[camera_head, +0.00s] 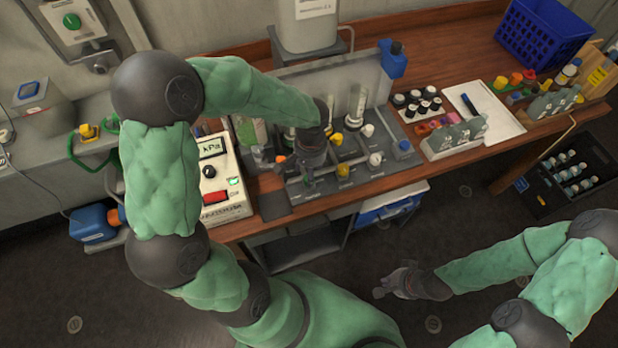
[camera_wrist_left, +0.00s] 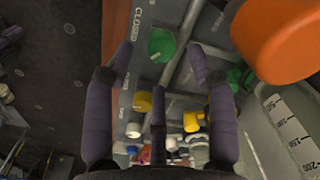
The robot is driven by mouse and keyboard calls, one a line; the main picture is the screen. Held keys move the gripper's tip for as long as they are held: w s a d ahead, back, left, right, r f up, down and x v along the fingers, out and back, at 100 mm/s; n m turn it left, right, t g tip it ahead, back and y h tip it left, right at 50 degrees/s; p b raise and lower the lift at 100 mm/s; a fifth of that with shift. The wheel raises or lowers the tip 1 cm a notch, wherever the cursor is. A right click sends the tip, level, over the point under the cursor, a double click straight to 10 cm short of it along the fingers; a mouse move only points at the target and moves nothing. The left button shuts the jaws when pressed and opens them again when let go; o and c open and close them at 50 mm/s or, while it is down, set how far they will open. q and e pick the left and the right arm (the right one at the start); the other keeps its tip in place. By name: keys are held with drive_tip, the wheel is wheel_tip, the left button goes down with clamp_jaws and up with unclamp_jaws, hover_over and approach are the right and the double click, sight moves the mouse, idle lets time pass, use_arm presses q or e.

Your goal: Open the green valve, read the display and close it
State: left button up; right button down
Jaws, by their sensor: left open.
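A round green valve knob (camera_wrist_left: 161,45) is between and just beyond the spread fingertips of my left gripper (camera_wrist_left: 160,58) in the left wrist view. A "CLOSED" label is on the panel beside it. The fingers do not visibly touch the knob. In the head view my left gripper (camera_head: 306,176) hangs over the pipe panel (camera_head: 345,180) and hides the knob. The display (camera_head: 211,147) on the cream box left of the panel shows "kPa"; no number is readable. My right gripper (camera_head: 393,284) is empty, its fingers apart, over the floor in front of the bench.
A large orange part (camera_wrist_left: 280,38) is close on the right in the left wrist view. Yellow knobs (camera_wrist_left: 142,101) lie below the green one. On the bench are a vial rack (camera_head: 415,104), a white tray (camera_head: 483,112) and a blue crate (camera_head: 543,38). The front floor is mostly clear.

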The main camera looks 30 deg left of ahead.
use_arm(q)
drive_tip(key=shift+f+b, duration=0.45)
drive_tip(key=shift+f, duration=1.75)
